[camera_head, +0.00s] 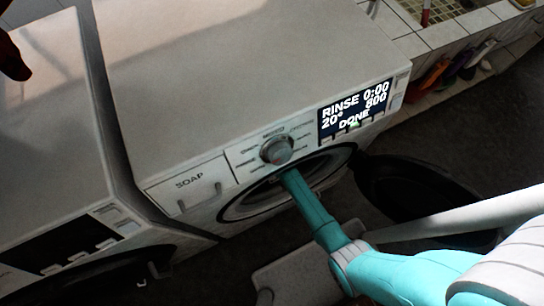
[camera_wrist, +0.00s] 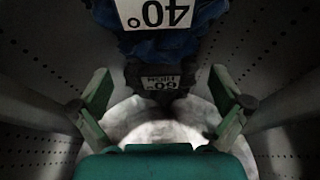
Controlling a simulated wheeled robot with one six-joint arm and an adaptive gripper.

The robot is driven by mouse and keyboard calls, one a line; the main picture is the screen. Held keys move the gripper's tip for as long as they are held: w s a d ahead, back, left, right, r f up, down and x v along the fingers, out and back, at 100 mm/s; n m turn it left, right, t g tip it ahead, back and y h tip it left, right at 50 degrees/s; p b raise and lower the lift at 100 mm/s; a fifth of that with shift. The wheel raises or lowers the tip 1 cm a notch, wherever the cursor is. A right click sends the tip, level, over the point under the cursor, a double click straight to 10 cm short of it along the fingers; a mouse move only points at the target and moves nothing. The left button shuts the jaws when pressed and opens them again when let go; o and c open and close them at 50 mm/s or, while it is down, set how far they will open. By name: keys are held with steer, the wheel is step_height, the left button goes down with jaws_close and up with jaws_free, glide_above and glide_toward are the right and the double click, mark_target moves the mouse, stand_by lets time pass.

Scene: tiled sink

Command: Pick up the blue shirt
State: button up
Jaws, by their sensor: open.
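A blue cloth (camera_wrist: 180,42), which looks like the blue shirt, hangs at the top of the wrist view with a white label reading "40°" upside down. My gripper (camera_wrist: 160,92) is open inside the perforated washing machine drum (camera_wrist: 40,75). Its fingers stand apart at left and right, with the blue cloth above and beyond them and nothing clearly held between them. In the head view my arm reaches into the washing machine (camera_head: 250,60) through its round door opening. The gripper and the cloth are hidden there.
A darker cloth (camera_wrist: 160,98) with a grey label sits below the blue one. A pale, bright patch lies lower between the fingers. The open dark door (camera_head: 410,185) stands right of the opening. A second machine (camera_head: 40,120) is at left, a tiled sink (camera_head: 450,25) at upper right.

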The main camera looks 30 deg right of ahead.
steer(key=shift+x, duration=1.95)
steer(key=shift+d, duration=0.1)
steer(key=c, duration=1.5)
steer(key=shift+r, duration=0.15)
